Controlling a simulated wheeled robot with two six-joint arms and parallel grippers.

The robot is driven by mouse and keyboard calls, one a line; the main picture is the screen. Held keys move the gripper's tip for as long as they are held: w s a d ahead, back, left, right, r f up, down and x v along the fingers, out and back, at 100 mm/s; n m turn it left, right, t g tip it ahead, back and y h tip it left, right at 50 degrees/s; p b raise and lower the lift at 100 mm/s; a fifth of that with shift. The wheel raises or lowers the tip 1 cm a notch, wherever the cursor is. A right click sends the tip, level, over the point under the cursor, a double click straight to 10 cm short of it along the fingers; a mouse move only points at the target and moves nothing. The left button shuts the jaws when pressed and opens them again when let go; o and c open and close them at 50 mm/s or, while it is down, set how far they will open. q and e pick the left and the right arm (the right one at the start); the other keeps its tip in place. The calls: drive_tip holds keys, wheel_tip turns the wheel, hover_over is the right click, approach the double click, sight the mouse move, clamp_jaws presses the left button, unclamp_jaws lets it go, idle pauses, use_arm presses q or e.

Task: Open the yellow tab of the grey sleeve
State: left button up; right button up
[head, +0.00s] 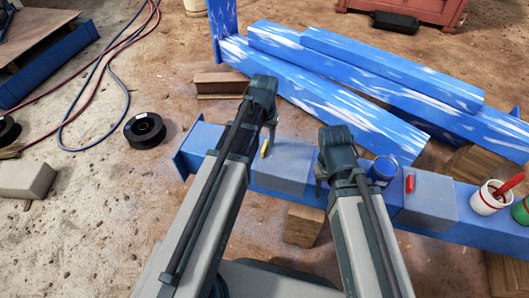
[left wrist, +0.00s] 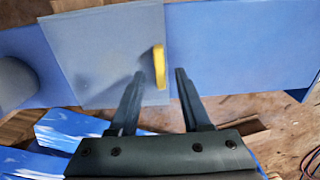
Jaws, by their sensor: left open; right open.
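The grey sleeve (head: 285,172) sits around the blue beam (head: 205,137), with the yellow tab (head: 264,148) at its left edge. The left wrist view shows the sleeve (left wrist: 100,50) and the yellow tab (left wrist: 159,66) close up. My left gripper (left wrist: 159,74) is open, its fingertips to either side of the tab with gaps showing; I cannot tell how far off the tab is in depth. In the head view, my left gripper (head: 270,128) is just above the tab. My right gripper (head: 321,182) is near the sleeve's right end; its fingertips are partly hidden.
A second grey sleeve (head: 432,200) with a red tab (head: 409,184) is further right on the beam. A blue cup (head: 382,170) stands between the sleeves, and a white pot (head: 490,200) at the right. Blue-and-white beams (head: 370,75) lie behind. A black spool (head: 145,130) is at the left.

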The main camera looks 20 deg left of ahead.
sight(264, 145)
use_arm(q)
wheel_tip(264, 145, down, 4)
drive_tip(key=b, duration=0.2)
drive_tip(key=shift+r+b, duration=0.2)
drive_tip(key=shift+b, duration=0.1)
clamp_jaws()
idle(1.1)
